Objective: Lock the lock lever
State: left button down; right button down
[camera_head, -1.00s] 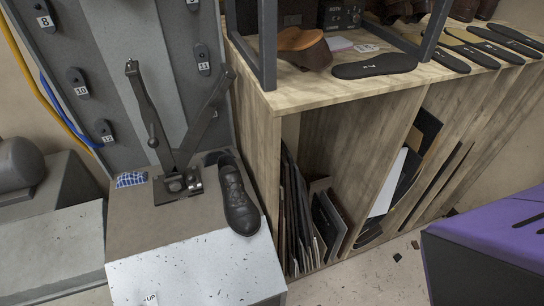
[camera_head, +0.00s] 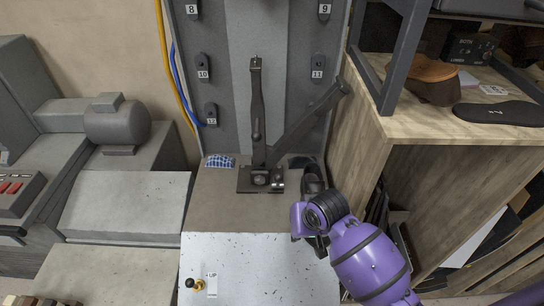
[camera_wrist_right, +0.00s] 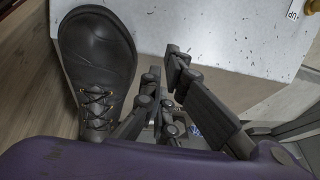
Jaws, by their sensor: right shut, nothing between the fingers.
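A black base (camera_head: 261,179) on the brown bench top carries an upright dark arm (camera_head: 257,110) and a dark lever (camera_head: 308,122) slanting up to the right. I cannot tell for sure which is the lock lever. A small black-and-yellow knob (camera_head: 194,285) stands by an "UP" label at the bench front. My right gripper (camera_wrist_right: 165,70) is shut and empty beside the black laced shoe (camera_wrist_right: 97,62). My left gripper is not in view.
A grey numbered panel (camera_head: 207,100) stands behind the base. A blue patterned item (camera_head: 220,161) lies left of it. A wooden shelf (camera_head: 430,117) with a dark metal post rises close on the right. The speckled light bench front (camera_head: 255,262) is mostly clear.

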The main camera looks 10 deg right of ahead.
jog(key=w+r+m+h, duration=0.1)
jog(key=w+r+m, duration=0.1)
jog(key=w+r, duration=1.3)
notch_tip(320, 180, up, 4)
jog(key=shift+w+a+f+m+h, duration=0.1)
jog(key=shift+w+a+m+h, duration=0.05)
jog(key=shift+w+m+h, duration=0.2)
jog(key=x, duration=1)
jog(key=shift+s, duration=0.15)
